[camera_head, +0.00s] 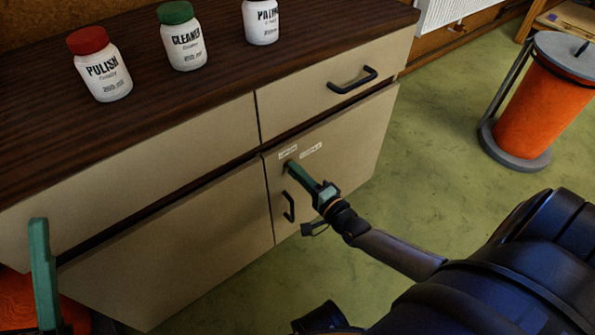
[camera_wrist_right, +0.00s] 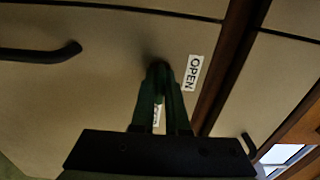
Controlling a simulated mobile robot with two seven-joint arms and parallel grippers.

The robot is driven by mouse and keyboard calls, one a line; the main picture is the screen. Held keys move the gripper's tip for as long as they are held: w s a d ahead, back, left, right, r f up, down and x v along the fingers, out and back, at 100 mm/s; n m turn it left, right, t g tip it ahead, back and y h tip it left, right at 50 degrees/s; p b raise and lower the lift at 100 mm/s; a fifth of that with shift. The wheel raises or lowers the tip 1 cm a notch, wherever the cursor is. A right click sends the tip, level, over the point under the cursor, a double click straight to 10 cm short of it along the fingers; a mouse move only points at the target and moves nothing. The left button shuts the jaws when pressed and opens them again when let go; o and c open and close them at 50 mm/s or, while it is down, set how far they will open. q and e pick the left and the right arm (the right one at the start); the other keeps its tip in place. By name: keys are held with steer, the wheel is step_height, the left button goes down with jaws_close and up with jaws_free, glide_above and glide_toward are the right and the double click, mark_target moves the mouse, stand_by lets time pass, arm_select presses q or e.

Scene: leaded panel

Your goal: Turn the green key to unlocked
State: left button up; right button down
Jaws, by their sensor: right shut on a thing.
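My right gripper (camera_head: 293,168) reaches the cabinet door (camera_head: 345,145) just below two small white labels (camera_head: 311,151). In the right wrist view its green fingers (camera_wrist_right: 160,72) are closed together at the door face. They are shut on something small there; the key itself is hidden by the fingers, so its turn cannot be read. One label, reading OPEN (camera_wrist_right: 194,72), lies to the right of the fingertips. Another label (camera_wrist_right: 156,116) shows partly between the fingers. One green finger of my left gripper (camera_head: 41,270) shows at the lower left, away from the door; its opening is unclear.
The door has a dark handle (camera_head: 289,206) below the fingertips. A drawer with a black handle (camera_head: 353,79) is above. Red-capped (camera_head: 102,66), green-capped (camera_head: 182,38) and white (camera_head: 261,22) bottles stand on top. An orange bin (camera_head: 540,105) stands right, on open green floor.

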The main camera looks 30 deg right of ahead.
arm_select(q)
steer(key=shift+r, duration=0.15)
arm_select(e)
steer(key=n+p, duration=0.2)
steer(key=n, duration=0.2)
steer(key=shift+r, duration=0.15)
steer(key=n+p, duration=0.2)
steer(key=n, duration=0.2)
steer(key=shift+n, duration=0.3)
steer(key=n+p, duration=0.1)
steer(key=n, duration=0.2)
steer(key=shift+n, duration=0.3)
arm_select(q)
step_height(320, 180, up, 6)
steer(key=p, duration=0.1)
steer(key=shift+a+m, duration=0.3)
steer(key=shift+m, duration=0.1)
arm_select(e)
steer(key=shift+n, duration=2.3)
arm_select(q)
steer(key=shift+s, duration=0.1)
arm_select(e)
steer(key=c, duration=0.9)
jaws_free()
